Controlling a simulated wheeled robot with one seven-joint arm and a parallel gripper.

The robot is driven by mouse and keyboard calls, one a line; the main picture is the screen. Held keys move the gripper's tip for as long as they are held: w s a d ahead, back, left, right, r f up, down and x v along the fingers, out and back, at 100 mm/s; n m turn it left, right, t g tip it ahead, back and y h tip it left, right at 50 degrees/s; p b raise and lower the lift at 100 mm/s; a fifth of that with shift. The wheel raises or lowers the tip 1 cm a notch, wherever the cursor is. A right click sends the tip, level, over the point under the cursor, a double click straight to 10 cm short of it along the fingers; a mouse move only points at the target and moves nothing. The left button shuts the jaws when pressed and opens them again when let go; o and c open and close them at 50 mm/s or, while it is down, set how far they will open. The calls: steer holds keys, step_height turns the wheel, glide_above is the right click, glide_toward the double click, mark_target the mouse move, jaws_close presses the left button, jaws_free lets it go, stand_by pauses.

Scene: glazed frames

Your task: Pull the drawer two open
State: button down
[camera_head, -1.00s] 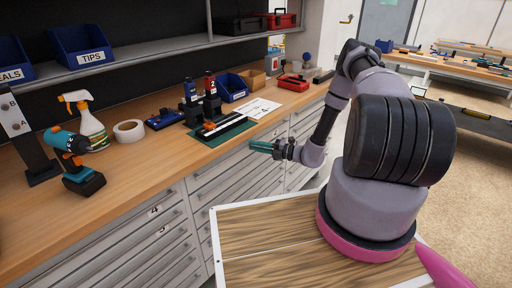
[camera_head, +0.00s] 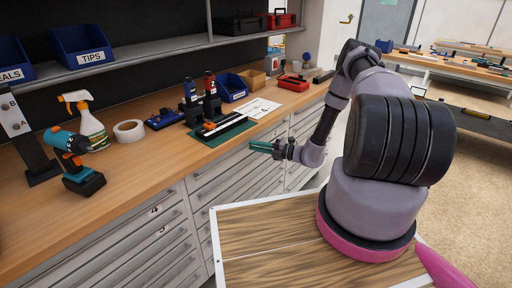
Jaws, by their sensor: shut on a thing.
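A grey cabinet with several drawers (camera_head: 222,186) stands under the wooden worktop. Drawers labelled 4 (camera_head: 154,210) and 3 (camera_head: 162,229) show in the front left column; I cannot make out a label 2 on any drawer. The drawers I see look closed or nearly so. My gripper (camera_head: 254,146) is at the cabinet's front, at the upper drawers of the middle column, pointing left. Its teal fingers are shut, at what looks like a drawer handle; the handle itself is hidden by the fingers.
On the worktop (camera_head: 120,185) stand a drill (camera_head: 78,165), a spray bottle (camera_head: 90,125), a tape roll (camera_head: 129,131), a green mat (camera_head: 213,140) and a red case (camera_head: 293,82). My wooden-topped base is close to the cabinet front. Open floor (camera_head: 470,160) lies to the right.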

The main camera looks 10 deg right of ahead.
steer(key=shift+d, duration=0.1)
steer(key=s+d, duration=0.8)
steer(key=s, duration=0.3)
steer(key=s+d, duration=0.8)
steer(key=s, duration=0.3)
steer(key=c, duration=1.1)
jaws_free()
steer(key=v, duration=1)
steer(key=shift+s+d+f, duration=0.1)
steer(key=shift+s+d, duration=0.15)
steer(key=shift+s, duration=0.05)
